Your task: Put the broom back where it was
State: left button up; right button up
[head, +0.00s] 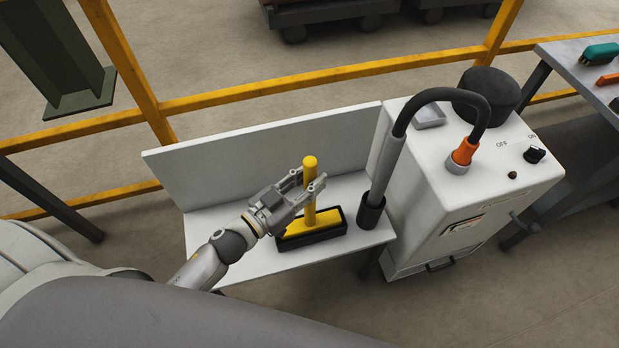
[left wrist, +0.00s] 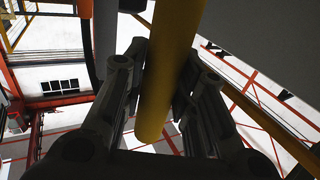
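The broom (head: 311,218) has an upright yellow handle and a black-edged head with yellow on top. Its head is over the white bench (head: 225,262), just left of the grey machine; I cannot tell whether it touches the bench or hangs slightly above. My left gripper (head: 313,181) has its fingers on both sides of the handle below its top and appears shut on it. In the left wrist view the yellow handle (left wrist: 168,85) runs between the finger pads of the left gripper (left wrist: 164,75). My right gripper is not in view.
The grey machine (head: 430,190) with a black hose (head: 398,125) stands right of the bench. The bench's back panel (head: 250,150) and a yellow rail (head: 320,80) are behind. A side table (head: 575,65) with brushes is at the far right.

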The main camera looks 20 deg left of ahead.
pick_arm(q)
jog(key=o, duration=0.3)
jog(key=shift+o, duration=0.2)
jog(key=shift+r, duration=0.25)
jog(key=shift+s+a+f, duration=0.15)
jog(key=shift+s+f, duration=0.05)
jog(key=shift+s, duration=0.1)
jog(key=b+v, duration=0.1)
jog(key=v, duration=1)
jog(key=shift+r, duration=0.2)
jog(key=shift+s, duration=0.15)
